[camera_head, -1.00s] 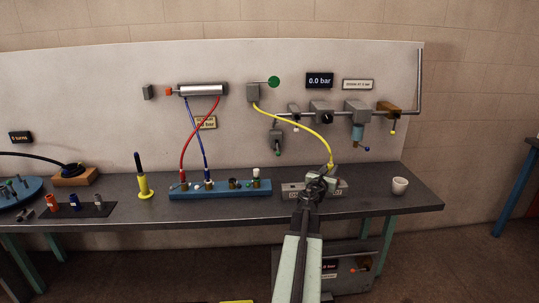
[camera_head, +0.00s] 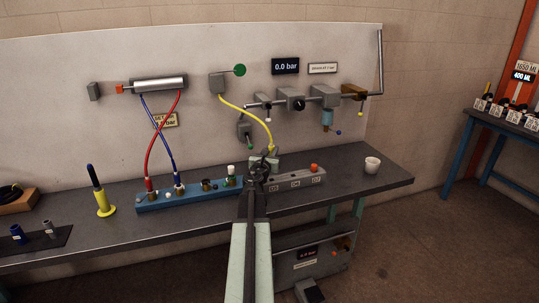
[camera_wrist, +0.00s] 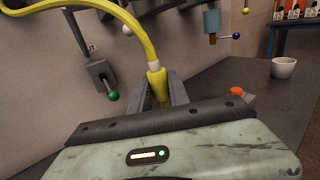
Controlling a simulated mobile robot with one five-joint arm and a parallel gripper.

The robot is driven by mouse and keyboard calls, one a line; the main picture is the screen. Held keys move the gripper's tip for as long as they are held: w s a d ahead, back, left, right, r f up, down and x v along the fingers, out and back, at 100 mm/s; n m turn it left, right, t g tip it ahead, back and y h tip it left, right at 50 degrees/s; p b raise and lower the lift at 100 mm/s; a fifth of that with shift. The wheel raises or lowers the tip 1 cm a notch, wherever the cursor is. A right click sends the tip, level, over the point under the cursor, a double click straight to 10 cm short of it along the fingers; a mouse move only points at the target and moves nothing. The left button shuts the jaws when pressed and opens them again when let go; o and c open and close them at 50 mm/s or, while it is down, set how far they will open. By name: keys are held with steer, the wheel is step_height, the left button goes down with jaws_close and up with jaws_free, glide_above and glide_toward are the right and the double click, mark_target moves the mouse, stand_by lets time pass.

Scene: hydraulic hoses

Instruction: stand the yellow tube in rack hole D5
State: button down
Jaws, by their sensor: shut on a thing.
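I see no separate yellow tube and no rack hole marked D5. A yellow hose (camera_head: 245,108) runs from a grey wall block (camera_head: 217,83) down to my gripper (camera_head: 268,157). My gripper is shut on the hose's yellow end fitting; the wrist view shows this fitting (camera_wrist: 156,80) upright between the fingers, below a pale collar. The fitting's lower tip is hidden by my gripper. My gripper is at the left end of a grey labelled block (camera_head: 295,183) on the bench. I cannot tell whether the fitting touches that block.
An orange cap (camera_head: 314,168) sits on the grey block's right part. A white cup (camera_head: 372,164) stands further right. A blue manifold (camera_head: 160,201) with red and blue hoses lies left, beside a yellow stand (camera_head: 104,205). A blue table (camera_head: 505,122) with labelled items is far right.

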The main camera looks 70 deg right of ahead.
steer(key=shift+a+r, duration=0.1)
steer(key=shift+a, duration=0.05)
steer(key=shift+s+f+b, duration=0.1)
steer(key=shift+f+b, duration=0.4)
step_height(320, 180, down, 5)
steer(key=b, duration=0.4)
steer(key=shift+b, duration=0.4)
stand_by(0.7)
steer(key=shift+f+b, duration=0.4)
steer(key=shift+b, duration=0.05)
steer(key=shift+f+b, duration=2.6)
steer(key=shift+b, duration=0.05)
steer(key=c, duration=1.2)
jaws_free()
steer(key=shift+o, duration=0.2)
